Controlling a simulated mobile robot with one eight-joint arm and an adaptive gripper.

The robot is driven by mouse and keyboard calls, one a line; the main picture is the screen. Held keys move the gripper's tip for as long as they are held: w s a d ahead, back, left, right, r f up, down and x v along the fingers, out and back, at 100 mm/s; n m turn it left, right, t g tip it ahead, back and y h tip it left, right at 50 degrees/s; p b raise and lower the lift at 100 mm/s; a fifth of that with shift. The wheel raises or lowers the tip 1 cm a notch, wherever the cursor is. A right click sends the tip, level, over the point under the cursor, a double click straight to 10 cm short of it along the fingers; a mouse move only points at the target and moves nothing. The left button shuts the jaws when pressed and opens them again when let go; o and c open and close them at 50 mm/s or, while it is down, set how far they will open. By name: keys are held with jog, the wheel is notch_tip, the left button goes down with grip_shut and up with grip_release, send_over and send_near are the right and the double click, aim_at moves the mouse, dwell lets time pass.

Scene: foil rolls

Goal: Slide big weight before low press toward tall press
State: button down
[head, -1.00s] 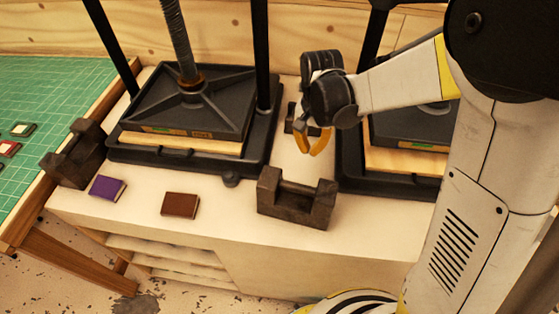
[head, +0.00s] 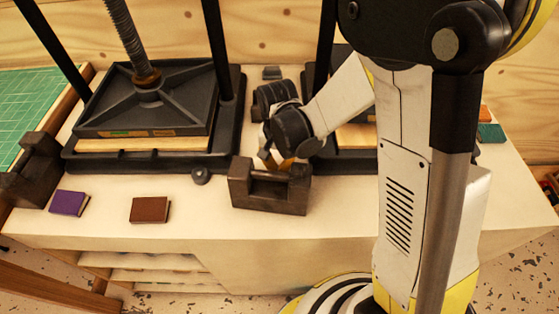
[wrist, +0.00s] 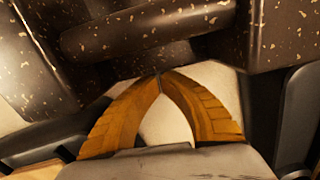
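A dark, speckled weight (head: 270,200) with a handle bar between two raised ends stands at the counter's front, between the two presses. A similar weight (head: 32,178) stands at the far left. The left press (head: 145,105) has a black plate and screw. The right press (head: 355,137) is largely hidden behind my arm. My gripper (head: 276,163) is low, right behind the middle weight, its yellow fingertips partly hidden by it. In the wrist view the fingertips (wrist: 160,75) meet with nothing between them, close to the dark weight (wrist: 150,30); I cannot tell if they touch it.
A purple book (head: 69,203) and a brown book (head: 150,210) lie on the pale counter (head: 110,230) left of the middle weight. A green cutting mat (head: 30,105) is at the left. A small dark block (head: 271,73) sits at the back between the presses.

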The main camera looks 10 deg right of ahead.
aim_at(271, 185)
jog(key=shift+s, duration=0.1)
jog(key=shift+s+a+f+b, duration=0.15)
jog(key=shift+s+a, duration=0.1)
jog(key=shift+s, duration=0.3)
jog(key=shift+s+a+r+b, duration=0.1)
jog(key=shift+s+a+b, duration=0.1)
jog(key=shift+s, duration=0.3)
jog(key=shift+s+a, duration=0.1)
jog(key=shift+s, duration=0.1)
